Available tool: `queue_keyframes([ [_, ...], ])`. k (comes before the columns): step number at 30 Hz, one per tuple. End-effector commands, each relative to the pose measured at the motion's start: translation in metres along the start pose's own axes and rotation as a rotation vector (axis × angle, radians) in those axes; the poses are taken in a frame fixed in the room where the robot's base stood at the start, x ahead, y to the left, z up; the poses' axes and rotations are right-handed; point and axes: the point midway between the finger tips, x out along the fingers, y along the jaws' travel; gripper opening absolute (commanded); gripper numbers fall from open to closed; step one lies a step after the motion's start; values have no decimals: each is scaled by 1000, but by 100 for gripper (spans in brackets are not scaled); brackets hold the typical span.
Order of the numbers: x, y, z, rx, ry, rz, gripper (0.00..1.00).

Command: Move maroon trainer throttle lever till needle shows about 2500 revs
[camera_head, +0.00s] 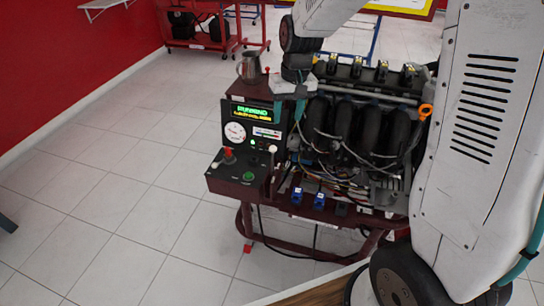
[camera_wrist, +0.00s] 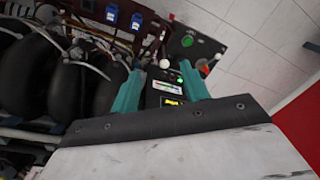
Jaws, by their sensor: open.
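The maroon trainer (camera_head: 225,185) stands ahead with an engine (camera_head: 355,125) on its right side. Its round white gauge (camera_head: 235,132) is on the upright panel; the needle is too small to read. A lit display (camera_head: 252,113) above reads RUNNING. The throttle lever's white knob (camera_head: 272,149) stands at the right of the control box, and it also shows in the wrist view (camera_wrist: 164,64). My gripper (camera_head: 288,112) is open above the panel's right edge. In the wrist view its teal fingers (camera_wrist: 162,72) are spread, with the knob appearing between their tips, apparently beyond them.
A red knob (camera_head: 228,155) and a green button (camera_head: 248,176) are on the control box. A metal jug (camera_head: 249,67) stands on the trainer's top. Wires and hoses run beside the lever. Tiled floor (camera_head: 130,200) is free at left. Another red trolley (camera_head: 205,30) stands behind.

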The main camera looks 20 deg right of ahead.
Motion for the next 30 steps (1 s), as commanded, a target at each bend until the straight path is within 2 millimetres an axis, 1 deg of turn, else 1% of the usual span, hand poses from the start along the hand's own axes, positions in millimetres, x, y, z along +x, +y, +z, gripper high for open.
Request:
queue_keyframes([
  [1,26,1,-16,4,-16,-2,45],
  [2,40,1,-24,6,-19,-4,45],
  [3,57,1,-35,9,-22,-6,45],
  [5,83,2,-49,14,-26,-9,45],
  [6,99,2,-56,17,-30,-10,45],
  [9,132,4,-70,23,-33,-11,45],
  [12,154,5,-77,28,-35,-12,45],
  [15,166,5,-80,30,-37,-12,45],
  [20,185,5,-81,31,-39,-12,45],
  [27,223,5,-79,29,-39,-12,45],
  [30,235,5,-79,30,-37,-12,45],
])
